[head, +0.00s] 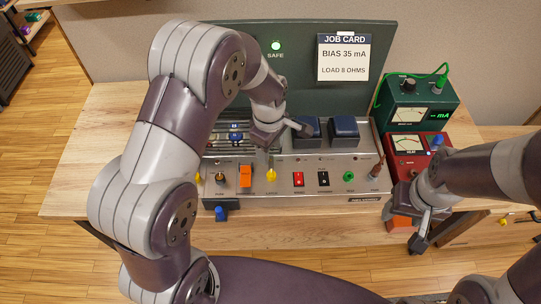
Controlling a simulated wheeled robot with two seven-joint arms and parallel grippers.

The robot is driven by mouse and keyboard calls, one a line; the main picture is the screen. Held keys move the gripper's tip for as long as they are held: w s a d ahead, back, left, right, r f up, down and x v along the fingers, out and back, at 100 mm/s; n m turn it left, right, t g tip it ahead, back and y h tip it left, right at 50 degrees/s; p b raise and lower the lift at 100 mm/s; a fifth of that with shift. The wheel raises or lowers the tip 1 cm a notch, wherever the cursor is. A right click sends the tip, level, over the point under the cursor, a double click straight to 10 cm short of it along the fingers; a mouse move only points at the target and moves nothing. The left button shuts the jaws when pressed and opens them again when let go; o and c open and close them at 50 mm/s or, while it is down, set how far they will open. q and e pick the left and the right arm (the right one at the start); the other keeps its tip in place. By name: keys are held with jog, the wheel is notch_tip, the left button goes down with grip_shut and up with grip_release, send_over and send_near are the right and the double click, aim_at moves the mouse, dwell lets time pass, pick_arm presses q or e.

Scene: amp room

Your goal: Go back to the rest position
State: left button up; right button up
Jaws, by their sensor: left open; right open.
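My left arm reaches in from the left over the amplifier chassis (330,195). My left gripper (290,128) is open above the chassis's back part, close to the two dark blue transformer blocks (344,127); whether it touches one I cannot tell. Its arm hides part of the chassis and of the panel behind. My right gripper (410,232) is open at the bench's front edge, right of the chassis. An orange object (398,224) shows right behind its fingers; the gap between them is unclear. No object is clearly held by either gripper.
The wooden bench (80,165) is bare at the left. A green mA meter (418,98) and a red meter (408,143) stand at the right. A dark panel (300,60) with a green SAFE lamp (276,45) and job card (343,58) rises behind. Switches and knobs line the chassis front.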

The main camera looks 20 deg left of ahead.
dwell(0.5)
pick_arm(q)
jog(key=s+a+r+m, duration=0.2)
jog(key=s+r+m, duration=0.1)
jog(key=s+m, duration=0.4)
jog(key=s+a+r+m+t, duration=0.1)
jog(key=s+a+r+m, duration=0.2)
jog(key=s+m, duration=0.3)
jog(key=shift+s+a+r+m, duration=0.15)
jog(key=shift+s+r+m, duration=0.3)
jog(key=shift+m, duration=0.25)
jog(key=shift+s, duration=0.1)
dwell(0.4)
